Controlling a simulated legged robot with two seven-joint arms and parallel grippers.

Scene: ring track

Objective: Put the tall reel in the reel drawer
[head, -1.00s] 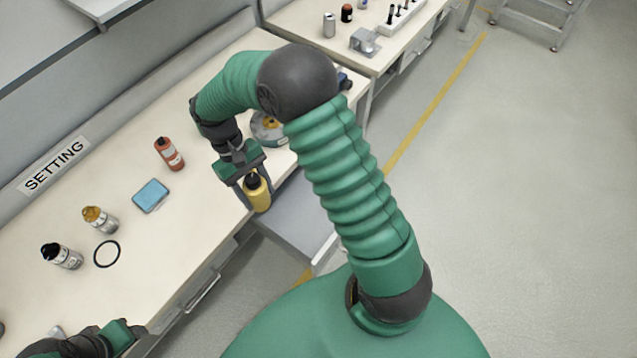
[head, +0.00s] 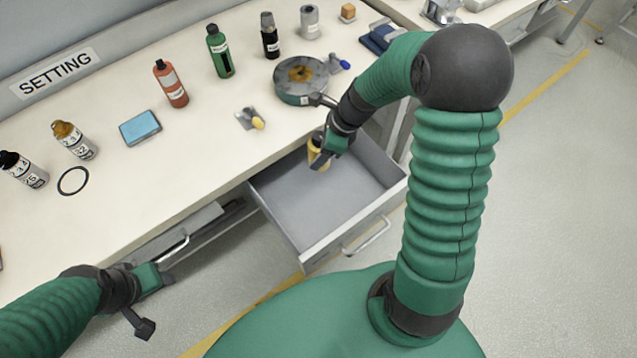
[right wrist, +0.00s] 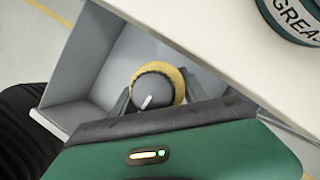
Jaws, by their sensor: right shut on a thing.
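My right gripper (head: 322,160) is shut on a yellow bottle-like thing with a dark round cap (head: 314,150). It holds this thing over the inner end of the open grey drawer (head: 335,240); I cannot tell whether it touches the floor. In the right wrist view the dark cap and yellow shoulder (right wrist: 180,82) show between the fingers, with the drawer (right wrist: 88,62) around. A grey cylinder with a label (head: 311,22), reel-like, stands at the back of the bench. I cannot tell which is the tall reel. My left gripper (head: 150,300) is off the bench front; its jaws are unclear.
The bench (head: 200,150) holds a green bottle (head: 220,52), a red bottle (head: 171,84), a dark bottle (head: 269,36), a blue box (head: 140,128), a black ring (head: 73,181) and a round tin (head: 300,80) near the drawer. The drawer's front half is empty.

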